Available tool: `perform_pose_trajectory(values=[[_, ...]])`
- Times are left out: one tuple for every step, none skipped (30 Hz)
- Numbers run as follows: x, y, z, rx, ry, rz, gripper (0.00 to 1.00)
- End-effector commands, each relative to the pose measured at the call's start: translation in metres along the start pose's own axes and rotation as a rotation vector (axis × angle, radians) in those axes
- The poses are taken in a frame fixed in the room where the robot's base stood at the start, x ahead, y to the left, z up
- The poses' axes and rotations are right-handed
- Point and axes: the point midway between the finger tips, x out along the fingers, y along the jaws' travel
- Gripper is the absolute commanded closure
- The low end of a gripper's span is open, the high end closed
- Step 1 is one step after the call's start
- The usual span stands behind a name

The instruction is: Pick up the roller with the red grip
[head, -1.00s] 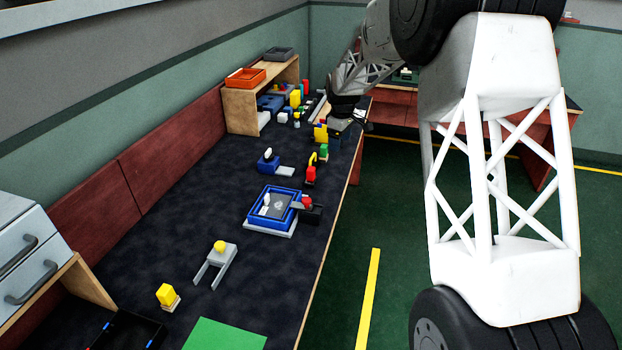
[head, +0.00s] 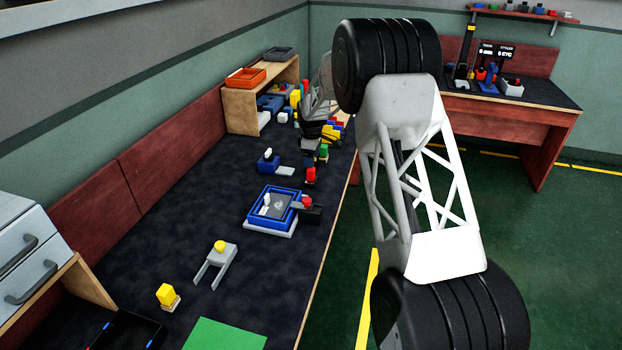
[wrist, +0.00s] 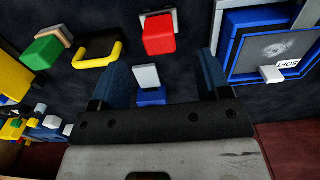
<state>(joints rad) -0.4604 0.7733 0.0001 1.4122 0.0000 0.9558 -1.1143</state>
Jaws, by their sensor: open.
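A red block-shaped grip (head: 310,175) stands on the dark bench beyond the blue-framed tray. In the wrist view the red grip (wrist: 159,36) is at top centre, with a pale piece behind it. I cannot make out the roller part. My gripper (wrist: 162,66) is open and empty, its two blue fingers spread left and right. The red grip lies ahead of the fingertips, apart from them. In the head view my gripper (head: 312,156) hangs over the bench just beyond the red grip and hides part of the yellow-handled tool.
A yellow handle (wrist: 102,55) and a green block (wrist: 42,52) stand left of the red grip. A blue block with a pale plate (wrist: 149,85) lies between the fingers. The blue-framed tray (wrist: 233,50) is at right. Another red knob (head: 306,200) is beside the tray.

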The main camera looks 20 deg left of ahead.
Motion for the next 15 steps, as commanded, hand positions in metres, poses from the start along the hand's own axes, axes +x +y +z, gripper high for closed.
perform_pose_trajectory(values=[[0.0, 0.0, 0.0, 0.0, 0.0, 0.0, 0.3], [0.0, 0.0, 0.0, 0.0, 0.0, 0.0, 0.3], [0.0, 0.0, 0.0, 0.0, 0.0, 0.0, 0.3], [0.001, 0.0, 0.0, 0.0, 0.0, 0.0, 0.3], [0.002, 0.0, 0.0, 0.0, 0.0, -0.001, 0.3], [0.004, 0.0, 0.0, 0.0, 0.0, -0.001, 0.3], [0.006, 0.0, 0.0, 0.0, -0.001, -0.001, 0.3], [0.008, 0.0, 0.0, 0.001, -0.001, -0.001, 0.3], [0.011, 0.0, 0.0, 0.001, -0.001, -0.001, 0.3], [0.014, 0.0, 0.0, 0.001, -0.001, -0.001, 0.3], [0.016, 0.0, 0.0, 0.001, -0.001, -0.001, 0.3], [0.019, 0.0, 0.0, 0.001, 0.0, -0.001, 0.3], [0.021, 0.0, 0.0, 0.001, 0.0, -0.001, 0.3], [0.023, 0.0, 0.0, 0.001, 0.0, 0.0, 0.3], [0.024, 0.0, 0.0, 0.001, 0.0, 0.0, 0.3]])
